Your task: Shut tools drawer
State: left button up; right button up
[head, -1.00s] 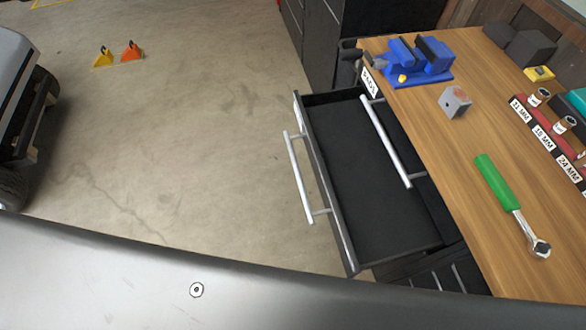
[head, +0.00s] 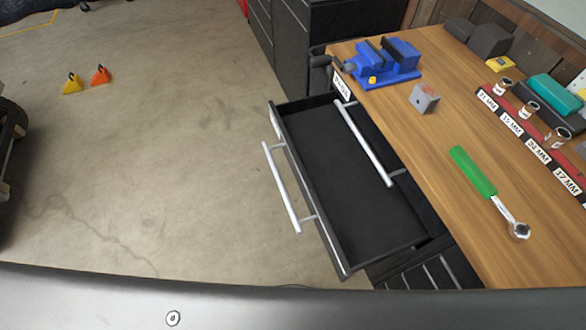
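The tools drawer (head: 345,185) is black and stands pulled out from under the wooden workbench. Its inside looks empty. Its front panel carries a long silver handle (head: 281,187) on the left side. A second silver handle (head: 363,143) shows over the drawer's right part, near the bench edge. A white label (head: 342,86), partly readable, sits at the bench corner above the drawer. Neither of my grippers is in the head view.
The workbench (head: 440,145) holds a blue vise (head: 385,63), a grey block (head: 424,98), a green-handled ratchet (head: 473,172) and a labelled socket rack (head: 530,140). Yellow (head: 72,84) and orange (head: 100,76) wedges lie on the floor. The floor left of the drawer is clear.

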aim_at(361, 222)
jog(key=z, duration=2.15)
jog(key=k, duration=0.75)
jog(key=u, duration=1.25)
jog(key=i, duration=0.5)
